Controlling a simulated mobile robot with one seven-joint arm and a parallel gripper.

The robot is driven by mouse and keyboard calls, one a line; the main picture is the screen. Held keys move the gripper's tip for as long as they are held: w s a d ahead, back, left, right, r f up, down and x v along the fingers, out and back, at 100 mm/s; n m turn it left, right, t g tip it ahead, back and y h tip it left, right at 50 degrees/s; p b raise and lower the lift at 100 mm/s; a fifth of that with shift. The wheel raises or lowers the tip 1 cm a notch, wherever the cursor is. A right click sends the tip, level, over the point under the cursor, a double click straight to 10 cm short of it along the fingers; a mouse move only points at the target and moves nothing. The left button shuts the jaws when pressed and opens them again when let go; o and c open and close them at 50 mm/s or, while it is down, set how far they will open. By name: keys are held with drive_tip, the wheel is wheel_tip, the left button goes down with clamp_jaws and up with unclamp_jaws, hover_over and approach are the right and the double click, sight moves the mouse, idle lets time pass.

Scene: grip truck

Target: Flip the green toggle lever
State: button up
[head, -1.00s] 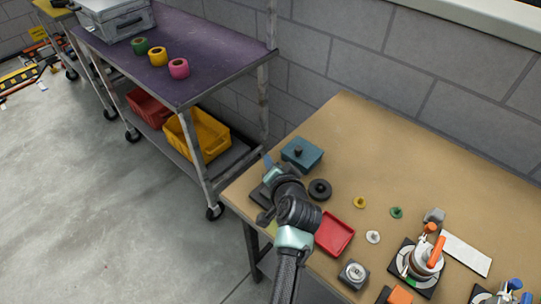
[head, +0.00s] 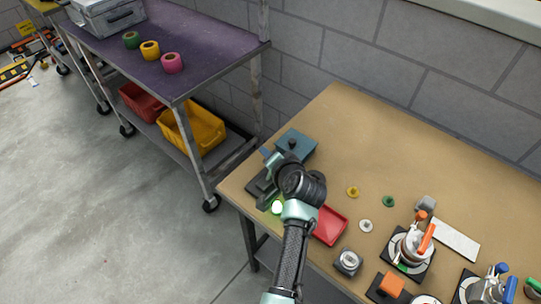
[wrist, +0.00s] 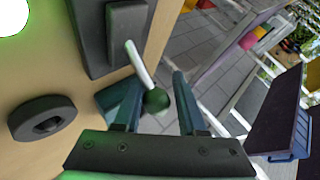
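The green toggle lever shows in the wrist view as a white rod with a dark green ball knob (wrist: 156,100). It tilts out from a black block on a dark base plate (wrist: 92,45); that plate shows at the table's left corner in the head view (head: 258,188). My gripper (wrist: 156,82) is open, one finger on each side of the knob. The knob is closer to the left finger; I cannot tell whether they touch. A round lamp beside the plate glows white-green (wrist: 12,15), also in the head view (head: 277,208). My wrist hides the lever in the head view.
A blue box with a black knob (head: 303,143) stands just behind my gripper. A black ring (wrist: 45,118) lies near the plate. A red tray (head: 330,226) and several small parts lie to the right. The table's back middle is clear.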

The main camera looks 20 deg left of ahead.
drive_tip(key=shift+o, duration=1.3)
drive_tip(key=p+v, duration=0.1)
drive_tip(key=v, duration=1.2)
drive_tip(key=shift+r, duration=0.1)
